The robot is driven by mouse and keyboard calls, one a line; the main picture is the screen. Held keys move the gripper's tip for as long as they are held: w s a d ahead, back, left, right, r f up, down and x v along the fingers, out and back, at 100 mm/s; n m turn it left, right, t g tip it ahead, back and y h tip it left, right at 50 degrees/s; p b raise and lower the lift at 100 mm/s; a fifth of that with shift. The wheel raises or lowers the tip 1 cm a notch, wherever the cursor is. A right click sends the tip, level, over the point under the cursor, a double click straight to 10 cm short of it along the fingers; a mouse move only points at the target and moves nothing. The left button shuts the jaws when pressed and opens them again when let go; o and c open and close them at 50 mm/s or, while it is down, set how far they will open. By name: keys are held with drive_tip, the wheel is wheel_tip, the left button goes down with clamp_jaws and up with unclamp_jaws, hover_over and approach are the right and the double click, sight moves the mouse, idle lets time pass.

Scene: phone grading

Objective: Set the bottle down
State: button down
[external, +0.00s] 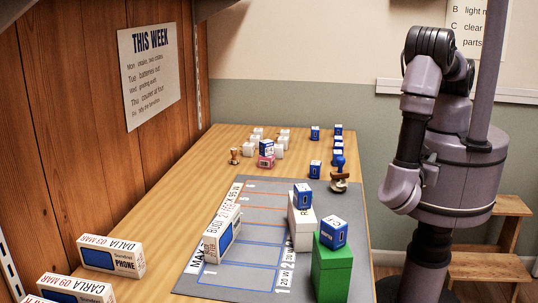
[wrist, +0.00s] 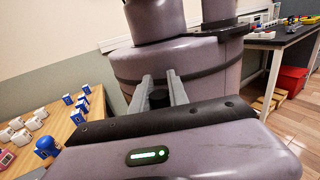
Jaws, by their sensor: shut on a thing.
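My gripper (wrist: 163,88) shows in the wrist view, its two grey fingers pointing at my own body. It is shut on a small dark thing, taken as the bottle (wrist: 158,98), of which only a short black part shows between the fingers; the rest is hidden. The thing is held in the air, off the table. In the external view my wrist end hangs to the right of the table, and the fingers and the bottle cannot be made out there. No other bottle shows on the table.
The wooden table (external: 190,178) bears a grey printed mat (external: 262,222) with phone boxes, a green block (external: 332,272) and small blue boxes. White cubes sit farther back. Bare wood shows left of the mat.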

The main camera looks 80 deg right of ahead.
drive_tip(key=w+d+f+n+t+y+b, duration=0.1)
drive_tip(key=w+d+f+n+t, duration=0.2)
drive_tip(key=w+n+t, duration=0.45)
drive_tip(key=w+d+f+n+t+y+b, duration=0.15)
drive_tip(key=d+n+t, duration=0.3)
drive_tip(key=t, duration=0.65)
drive_tip(key=shift+n+t, duration=0.55)
drive_tip(key=shift+n, duration=0.15)
drive_tip(key=w+a+f+b, duration=0.2)
drive_tip(key=w, duration=0.3)
drive_tip(key=w+a+f+b, duration=0.1)
drive_tip(key=w+a, duration=0.2)
drive_tip(key=w, duration=0.2)
drive_tip(key=w+a+f+b, duration=0.2)
drive_tip(key=w, duration=0.4)
drive_tip(key=shift+a+f+b, duration=0.15)
drive_tip(key=shift+f+b, duration=0.15)
drive_tip(key=shift+f, duration=0.4)
drive_tip(key=shift+s+r, duration=0.1)
drive_tip(key=shift+r, duration=0.1)
drive_tip(key=shift+f, duration=0.1)
drive_tip(key=c, duration=1.3)
unclamp_jaws()
drive_tip(key=shift+o, duration=0.2)
